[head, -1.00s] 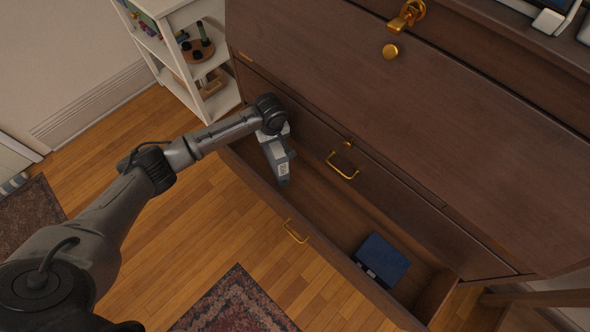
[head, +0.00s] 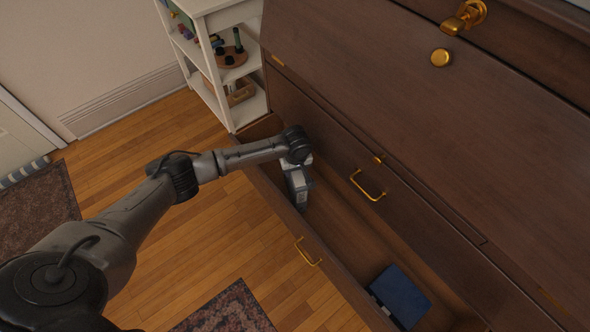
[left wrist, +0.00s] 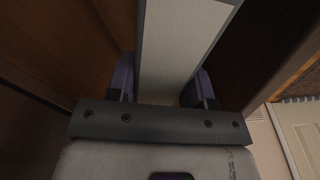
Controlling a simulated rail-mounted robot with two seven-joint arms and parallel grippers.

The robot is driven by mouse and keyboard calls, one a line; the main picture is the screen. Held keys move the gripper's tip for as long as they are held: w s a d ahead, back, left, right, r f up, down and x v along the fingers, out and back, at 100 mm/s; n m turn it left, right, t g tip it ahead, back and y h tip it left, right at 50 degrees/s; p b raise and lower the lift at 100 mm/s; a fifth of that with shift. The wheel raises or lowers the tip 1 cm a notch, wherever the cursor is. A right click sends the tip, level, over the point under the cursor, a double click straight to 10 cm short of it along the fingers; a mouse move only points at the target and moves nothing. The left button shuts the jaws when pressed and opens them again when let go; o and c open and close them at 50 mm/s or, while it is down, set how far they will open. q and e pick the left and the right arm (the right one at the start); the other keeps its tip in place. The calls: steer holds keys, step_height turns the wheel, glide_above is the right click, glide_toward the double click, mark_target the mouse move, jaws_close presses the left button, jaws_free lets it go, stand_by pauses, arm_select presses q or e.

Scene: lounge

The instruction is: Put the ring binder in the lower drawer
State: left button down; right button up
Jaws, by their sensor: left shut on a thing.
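The lower drawer (head: 272,190) is pulled open below the upper drawer front of the dark wooden desk. My left gripper (head: 298,168) is over the drawer's left end, pointing down. It is shut on a narrow grey thing with a pale face, which looks like the ring binder (head: 299,187). In the left wrist view the binder (left wrist: 182,45) stands between the two fingers of the gripper (left wrist: 160,85). The binder's lower end reaches into the drawer opening; whether it touches the drawer floor I cannot tell. My right gripper is not in view.
A dark blue box-like thing (head: 401,296) lies at the drawer's right part. The drawer floor between it and the binder is clear. A white shelf (head: 222,99) with small items stands close to the desk's left side. Rugs (head: 226,309) lie on the wooden floor.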

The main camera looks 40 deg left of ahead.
arm_select(q)
steer(key=shift+w, duration=0.15)
steer(key=c, duration=0.5)
jaws_free()
steer(key=r+p, duration=0.2)
steer(key=r, duration=0.1)
steer(key=r+p, duration=0.2)
steer(key=r, duration=0.2)
steer(key=r+p, duration=0.2)
steer(key=r, duration=0.2)
steer(key=shift+s+d+p, duration=0.35)
steer(key=shift+d, duration=0.05)
steer(key=shift+d+r+p, duration=0.1)
steer(key=shift+r+p, duration=0.2)
steer(key=shift+r, duration=0.3)
